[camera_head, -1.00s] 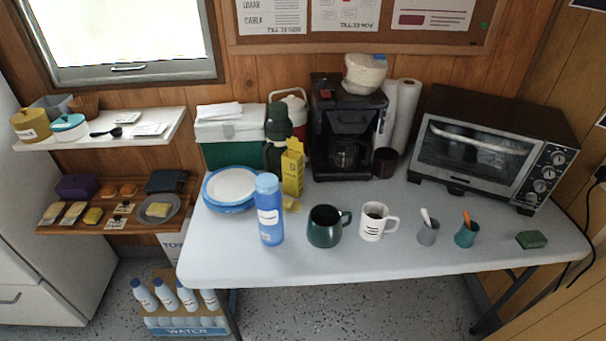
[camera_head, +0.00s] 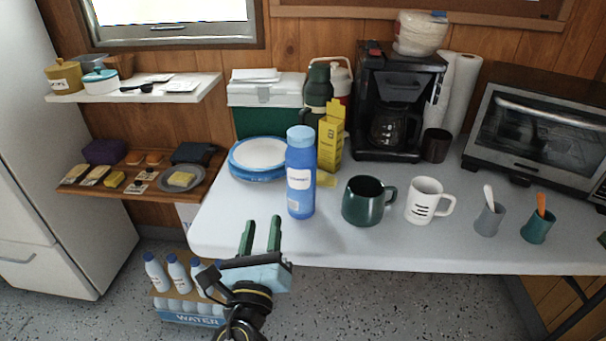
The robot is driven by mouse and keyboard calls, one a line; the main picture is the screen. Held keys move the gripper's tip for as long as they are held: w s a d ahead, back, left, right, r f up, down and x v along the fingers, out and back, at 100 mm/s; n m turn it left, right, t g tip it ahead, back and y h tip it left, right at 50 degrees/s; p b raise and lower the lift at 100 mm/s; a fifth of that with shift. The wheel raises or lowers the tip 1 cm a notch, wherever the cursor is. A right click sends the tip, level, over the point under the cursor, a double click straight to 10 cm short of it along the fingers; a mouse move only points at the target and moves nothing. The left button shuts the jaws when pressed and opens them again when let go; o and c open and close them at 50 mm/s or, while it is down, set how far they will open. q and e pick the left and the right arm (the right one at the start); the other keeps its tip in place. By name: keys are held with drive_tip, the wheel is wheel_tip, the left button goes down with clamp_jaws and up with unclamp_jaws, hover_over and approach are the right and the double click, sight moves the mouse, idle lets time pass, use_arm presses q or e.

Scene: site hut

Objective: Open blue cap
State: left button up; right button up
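A blue bottle (camera_head: 300,184) with a white label stands upright near the table's front left. Its lighter blue cap (camera_head: 300,136) is on top of it. My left gripper (camera_head: 261,226) is in front of the table's front edge, below and to the left of the bottle. Its two green fingers point away from me, apart, with nothing between them. It does not touch the bottle. My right gripper is not in view.
Blue and white plates (camera_head: 257,156) lie behind left of the bottle, and a yellow box (camera_head: 331,137) stands behind right. A green mug (camera_head: 367,201) and a white mug (camera_head: 427,201) stand to the right. The white table (camera_head: 400,250) has clear space along its front.

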sight(297, 143)
use_arm(q)
drive_tip(key=d+r+m+t+h, duration=0.2)
drive_tip(key=d+r+m+h, duration=0.15)
drive_tip(key=r+m, duration=0.2)
drive_tip(key=shift+m+y, duration=0.25)
drive_tip(key=shift+y, duration=0.1)
drive_tip(key=x, duration=1.2)
drive_tip(key=shift+w+d+r, duration=0.1)
drive_tip(key=shift+w, duration=0.05)
clamp_jaws()
